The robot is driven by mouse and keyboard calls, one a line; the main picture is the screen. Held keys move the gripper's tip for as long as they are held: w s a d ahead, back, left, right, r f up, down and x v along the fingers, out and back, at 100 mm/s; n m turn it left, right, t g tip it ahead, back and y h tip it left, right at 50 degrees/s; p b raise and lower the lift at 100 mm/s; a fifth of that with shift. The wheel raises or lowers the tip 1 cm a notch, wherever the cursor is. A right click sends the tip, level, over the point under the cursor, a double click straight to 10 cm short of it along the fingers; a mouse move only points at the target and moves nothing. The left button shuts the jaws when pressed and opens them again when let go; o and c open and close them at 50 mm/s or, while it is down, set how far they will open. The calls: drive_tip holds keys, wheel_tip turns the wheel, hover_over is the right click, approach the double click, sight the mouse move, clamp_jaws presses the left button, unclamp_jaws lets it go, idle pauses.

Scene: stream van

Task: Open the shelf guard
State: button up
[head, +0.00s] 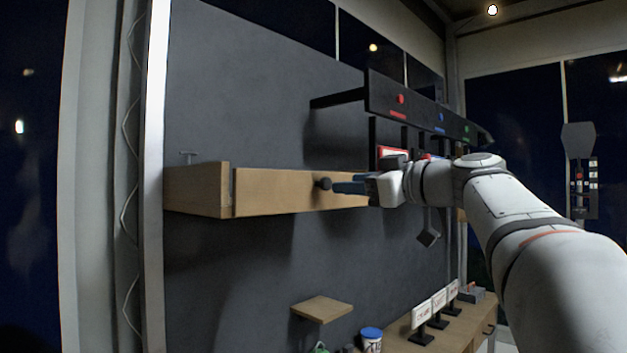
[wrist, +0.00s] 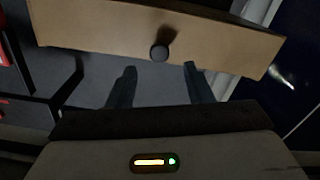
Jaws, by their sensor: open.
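The shelf guard is a light wooden front board (head: 285,191) on a wall-mounted wooden shelf, with a dark round knob (head: 324,184) on its face. It stands upright against the shelf. My gripper (head: 340,186) is level with the knob, its fingers pointing left at it. In the wrist view the guard (wrist: 110,27) crosses the top, and the knob (wrist: 159,53) lies just beyond the fingertips and roughly between them. The gripper (wrist: 160,71) is open and empty. The guard's right end is hidden behind my arm in the head view.
A black rack (head: 420,111) with coloured dots juts out above right. Below are a small wooden ledge (head: 322,309), a white and blue tub (head: 371,338) and a wooden counter (head: 461,326) with several small signs. The grey wall (head: 270,90) above the shelf is bare.

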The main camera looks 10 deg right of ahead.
sight(328, 184)
drive_tip(key=p+x, duration=0.2)
drive_tip(key=x, duration=0.4)
drive_tip(key=shift+s, duration=0.1)
drive_tip(key=shift+c, duration=0.4)
